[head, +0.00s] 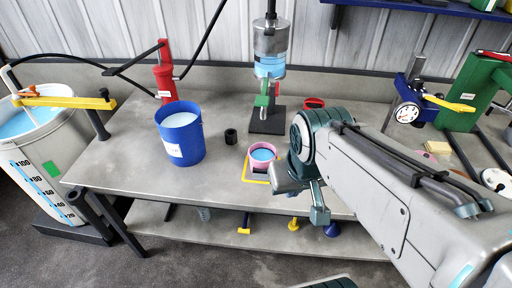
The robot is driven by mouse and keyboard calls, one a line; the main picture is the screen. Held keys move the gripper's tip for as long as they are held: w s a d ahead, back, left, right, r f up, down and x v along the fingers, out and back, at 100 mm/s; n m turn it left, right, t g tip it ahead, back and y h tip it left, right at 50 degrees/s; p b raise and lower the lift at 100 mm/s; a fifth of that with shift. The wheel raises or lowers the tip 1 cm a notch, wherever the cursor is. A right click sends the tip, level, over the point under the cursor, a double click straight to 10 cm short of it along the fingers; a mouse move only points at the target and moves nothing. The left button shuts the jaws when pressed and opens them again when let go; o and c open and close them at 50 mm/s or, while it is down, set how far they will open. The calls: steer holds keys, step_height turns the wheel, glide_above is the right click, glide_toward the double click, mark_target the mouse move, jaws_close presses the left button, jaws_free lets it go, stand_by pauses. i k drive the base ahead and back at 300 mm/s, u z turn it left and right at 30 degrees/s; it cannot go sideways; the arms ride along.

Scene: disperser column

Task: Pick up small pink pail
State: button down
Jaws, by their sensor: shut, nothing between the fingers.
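The small pink pail (263,155) stands upright on the grey table (121,165), right of its middle and close to the front edge. It holds light blue liquid and sits at a yellow outlined square. My gripper (319,215) is in front of the table edge, lower and to the right of the pail, apart from it. Its fingers look shut with nothing held. My arm comes in from the right and hides part of the table behind it.
A red container (314,103) is behind my arm. Green machinery (474,92) is at right.

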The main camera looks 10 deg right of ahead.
mark_target(260, 155)
steer(key=k, duration=1.15)
steer(key=z, duration=0.85)
steer(key=i, duration=1.4)
steer(key=u, duration=1)
steer(key=i, duration=0.35)
steer(key=u, duration=0.45)
